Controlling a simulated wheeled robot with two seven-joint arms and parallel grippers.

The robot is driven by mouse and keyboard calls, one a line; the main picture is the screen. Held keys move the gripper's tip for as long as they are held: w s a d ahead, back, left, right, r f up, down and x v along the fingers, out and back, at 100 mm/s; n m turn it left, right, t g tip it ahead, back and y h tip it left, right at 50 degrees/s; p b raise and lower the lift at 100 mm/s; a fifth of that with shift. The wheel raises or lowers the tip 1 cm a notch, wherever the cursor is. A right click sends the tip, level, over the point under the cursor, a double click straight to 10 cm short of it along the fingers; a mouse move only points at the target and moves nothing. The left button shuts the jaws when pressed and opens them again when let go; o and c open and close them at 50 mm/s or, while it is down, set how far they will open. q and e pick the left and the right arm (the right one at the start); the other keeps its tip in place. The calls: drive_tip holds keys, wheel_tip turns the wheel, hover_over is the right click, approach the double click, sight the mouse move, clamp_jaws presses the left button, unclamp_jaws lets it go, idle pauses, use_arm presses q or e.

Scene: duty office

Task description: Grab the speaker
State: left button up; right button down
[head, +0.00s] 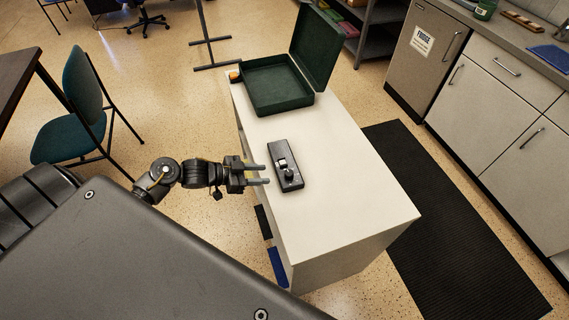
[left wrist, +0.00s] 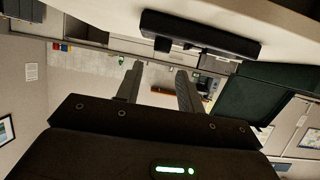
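A black oblong device (head: 286,174) with a pale raised part and a round dark knob lies on the white cabinet top (head: 340,190). It is the only likely speaker in view, though I cannot tell for sure. My left gripper (head: 267,174) is open and empty at the cabinet's left edge, its two fingers pointing at the device's left side with a small gap. In the left wrist view, which looks upside down, the device (left wrist: 205,36) shows beyond the spread fingers of my left gripper (left wrist: 160,82). My right gripper is not in view.
An open dark green case (head: 278,88) stands at the cabinet's far end, with a small orange item (head: 235,76) beside it. The near cabinet top is clear. A teal chair (head: 75,105) stands left; a black mat (head: 450,220) and counter cabinets (head: 495,100) are right.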

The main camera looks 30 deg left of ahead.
sight(289, 172)
use_arm(q)
drive_tip(key=x, duration=0.2)
drive_tip(key=shift+w+d, duration=0.2)
drive_tip(key=shift+w, duration=0.15)
drive_tip(key=shift+w+d+f, duration=0.25)
drive_tip(key=shift+w+d+p, duration=0.25)
drive_tip(key=shift+w+p, duration=0.05)
drive_tip(key=shift+p, duration=0.1)
drive_tip(key=p+x, duration=0.1)
drive_tip(key=x, duration=0.3)
drive_tip(key=shift+w+d+f, duration=0.1)
drive_tip(key=shift+w+d, duration=0.05)
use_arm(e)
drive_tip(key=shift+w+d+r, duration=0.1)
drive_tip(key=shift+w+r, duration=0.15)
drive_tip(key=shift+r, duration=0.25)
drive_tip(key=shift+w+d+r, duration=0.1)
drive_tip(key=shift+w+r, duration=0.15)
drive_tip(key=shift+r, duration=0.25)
use_arm(q)
clamp_jaws()
